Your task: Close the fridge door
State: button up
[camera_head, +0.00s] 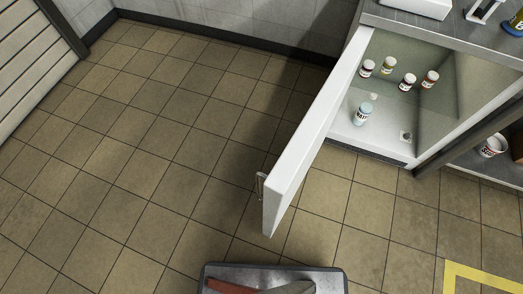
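The white fridge door (307,140) stands wide open at the right of the head view. It swings out from the fridge (345,133) toward the near floor, with its free edge closest to me. A small metal handle (260,185) sits on the door's left, outer face near that free edge. My gripper is not in view, and nothing is seen touching the door.
Tiled floor (140,130) is clear left of the door. A grey counter (450,35) lies above the fridge. An open shelf with a white tub (493,146) is at the right. Yellow floor tape (480,272) marks the lower right. A slatted panel (32,65) stands far left.

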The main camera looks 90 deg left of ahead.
aim_at(282, 184)
jog(key=k, duration=1.15)
jog(key=u, duration=1.9)
jog(key=i, duration=0.45)
jog(key=k, duration=0.95)
jog(key=z, duration=0.7)
jog(key=i, duration=0.85)
jog(key=u, duration=1.2)
